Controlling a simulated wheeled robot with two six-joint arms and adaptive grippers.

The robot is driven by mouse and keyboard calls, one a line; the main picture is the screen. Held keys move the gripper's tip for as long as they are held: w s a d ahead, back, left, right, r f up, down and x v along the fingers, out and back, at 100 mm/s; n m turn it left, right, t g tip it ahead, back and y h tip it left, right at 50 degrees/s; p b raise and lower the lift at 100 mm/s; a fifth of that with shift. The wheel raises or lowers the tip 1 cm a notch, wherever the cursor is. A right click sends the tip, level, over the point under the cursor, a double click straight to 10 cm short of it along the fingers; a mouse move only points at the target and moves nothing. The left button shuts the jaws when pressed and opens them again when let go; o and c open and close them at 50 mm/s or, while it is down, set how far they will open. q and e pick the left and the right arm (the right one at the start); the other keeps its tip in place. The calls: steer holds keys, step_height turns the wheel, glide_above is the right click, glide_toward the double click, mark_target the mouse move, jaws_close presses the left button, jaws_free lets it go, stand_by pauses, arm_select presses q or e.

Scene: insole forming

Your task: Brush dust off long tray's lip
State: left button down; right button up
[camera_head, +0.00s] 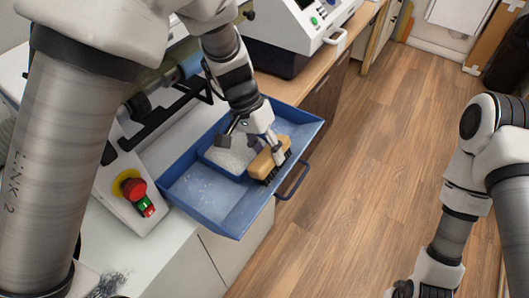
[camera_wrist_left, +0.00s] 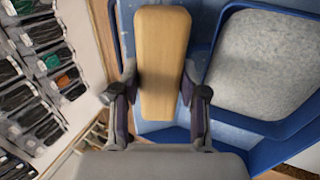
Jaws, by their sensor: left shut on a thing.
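The long blue tray (camera_head: 222,213) juts out from the machine over the counter edge, with a handle on its right side. Pale dust (camera_head: 197,188) shows on its floor. My left gripper (camera_head: 266,140) is shut on a wooden brush (camera_head: 264,163) with dark bristles, held at the tray's right side near the handle. In the left wrist view, the fingers (camera_wrist_left: 160,105) clasp both sides of the brush's wooden block (camera_wrist_left: 162,45), and the bristles are hidden. I cannot tell whether the bristles touch the lip.
A smaller blue bin (camera_head: 228,173) of pale grey material sits inside the tray, left of the brush. A red emergency button (camera_head: 133,188) is on the machine panel to the left. A white machine (camera_head: 296,28) stands behind. Open wooden floor (camera_head: 345,180) lies to the right.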

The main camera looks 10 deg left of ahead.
mark_target(254, 168)
arm_select(q)
steer(key=shift+s+a+f+b, duration=0.1)
steer(key=shift+s+a+b, duration=0.1)
steer(key=shift+s, duration=0.25)
steer(key=shift+s+a+b, duration=0.1)
steer(key=shift+s+b, duration=0.1)
steer(key=shift+s, duration=0.25)
steer(key=shift+s+a, duration=0.1)
steer(key=shift+s, duration=0.3)
steer(key=shift+s+a+b, duration=0.3)
steer(key=shift+s+b, duration=0.15)
steer(key=shift+s, duration=0.3)
steer(key=shift+s+a+r, duration=0.15)
steer(key=shift+s+r, duration=0.05)
steer(key=shift+s, duration=0.25)
steer(key=shift+s+a+f+b, duration=0.2)
steer(key=shift+s+a+b, duration=0.1)
steer(key=shift+s+b, duration=0.35)
steer(key=shift+s+a+r, duration=0.1)
steer(key=shift+s+a, duration=0.05)
steer(key=shift+s, duration=0.35)
step_height(254, 168, up, 8)
steer(key=p, duration=0.6)
